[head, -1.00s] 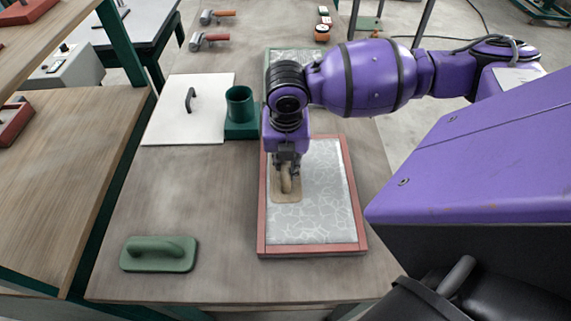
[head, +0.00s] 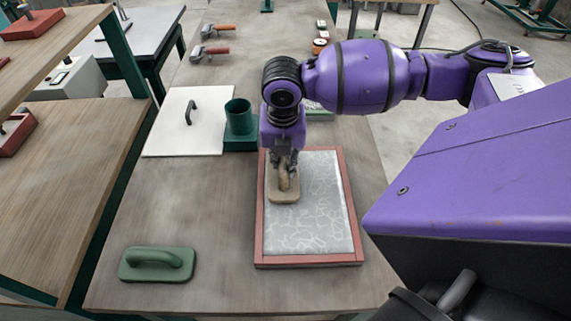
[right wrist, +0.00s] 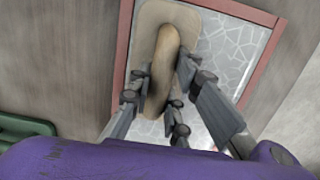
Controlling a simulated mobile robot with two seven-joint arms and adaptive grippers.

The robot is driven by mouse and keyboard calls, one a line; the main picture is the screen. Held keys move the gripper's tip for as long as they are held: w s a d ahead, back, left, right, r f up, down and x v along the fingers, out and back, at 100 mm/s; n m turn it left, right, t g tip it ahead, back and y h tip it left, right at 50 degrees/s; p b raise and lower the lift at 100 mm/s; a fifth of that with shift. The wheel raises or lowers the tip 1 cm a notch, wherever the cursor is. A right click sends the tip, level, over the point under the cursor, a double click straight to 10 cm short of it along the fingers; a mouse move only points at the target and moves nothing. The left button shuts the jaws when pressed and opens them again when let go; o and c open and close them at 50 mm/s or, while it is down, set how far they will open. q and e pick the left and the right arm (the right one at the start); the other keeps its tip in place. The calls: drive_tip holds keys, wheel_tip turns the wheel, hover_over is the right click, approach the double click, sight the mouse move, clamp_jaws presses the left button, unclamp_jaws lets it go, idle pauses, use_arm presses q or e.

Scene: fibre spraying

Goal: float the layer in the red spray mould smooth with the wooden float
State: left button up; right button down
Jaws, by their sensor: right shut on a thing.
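The red spray mould (head: 259,225) lies flat on the table and holds a grey layer (head: 312,222) with a pale web-like pattern. The wooden float (head: 283,197) is over the left part of the layer, near the mould's left wall. My right gripper (head: 284,165) is shut on the float's handle from above. In the right wrist view the fingers (right wrist: 158,95) close on both sides of the wooden handle (right wrist: 163,62). Whether the float's underside touches the layer is hidden. My left gripper is not in view.
A green float (head: 157,264) lies at the table's front left. Rollers (head: 212,52) lie further back. Bare table surrounds the mould's left side.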

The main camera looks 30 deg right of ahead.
wheel_tip(320, 180, up, 3)
drive_tip(key=shift+r, duration=0.1)
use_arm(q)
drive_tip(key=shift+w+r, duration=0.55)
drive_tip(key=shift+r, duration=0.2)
use_arm(e)
drive_tip(key=shift+r, duration=0.9)
